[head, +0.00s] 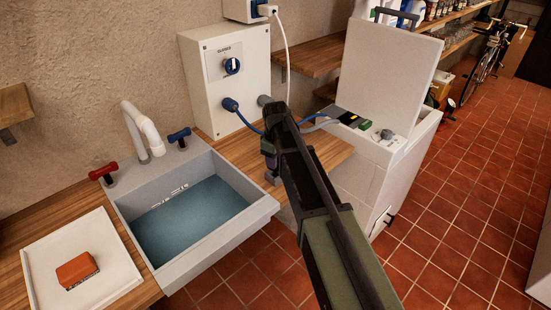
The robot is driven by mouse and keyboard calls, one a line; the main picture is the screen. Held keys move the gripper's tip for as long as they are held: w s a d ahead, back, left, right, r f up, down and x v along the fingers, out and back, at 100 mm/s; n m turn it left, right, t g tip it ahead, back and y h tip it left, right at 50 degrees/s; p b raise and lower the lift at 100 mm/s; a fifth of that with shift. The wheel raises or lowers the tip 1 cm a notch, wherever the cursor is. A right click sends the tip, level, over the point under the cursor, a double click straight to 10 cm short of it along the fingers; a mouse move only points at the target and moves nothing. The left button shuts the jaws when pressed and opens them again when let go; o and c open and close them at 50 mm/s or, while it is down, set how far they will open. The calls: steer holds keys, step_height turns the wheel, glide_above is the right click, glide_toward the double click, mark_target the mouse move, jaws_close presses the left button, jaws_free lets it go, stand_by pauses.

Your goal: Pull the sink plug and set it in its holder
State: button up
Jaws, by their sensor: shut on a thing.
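The grey sink (246,217) holds blue water (190,218). I cannot make out a plug on its bottom through the water. My gripper (270,168) is over the wooden counter to the right of the sink, pointing down. It is shut on a small dark bluish thing, mostly hidden by the fingers and the arm; I cannot tell from this view whether it is the plug. I cannot make out a plug holder; the arm covers part of the counter there.
A white faucet (149,138), a red tap handle (103,171) and a blue one (179,135) stand behind the sink. A white tray (40,252) with an orange block (76,270) lies left. A control box (205,98) with blue cable and an open white appliance (392,75) stand behind.

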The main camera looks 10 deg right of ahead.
steer(key=shift+f+b, duration=1.75)
steer(key=shift+f, duration=0.1)
stand_by(1.9)
steer(key=o, duration=0.9)
steer(key=shift+r, duration=0.1)
step_height(320, 180, up, 11)
steer(key=p, duration=1.1)
steer(key=shift+s+m, duration=0.35)
steer(key=shift+m, duration=0.65)
steer(key=s+m, duration=0.2)
steer(key=s, duration=0.5)
steer(key=s+m, duration=0.2)
steer(key=s, duration=0.6)
steer(key=s+m, duration=0.3)
steer(key=s, duration=0.5)
steer(key=shift+s+f, duration=0.2)
steer(key=shift+f, duration=0.15)
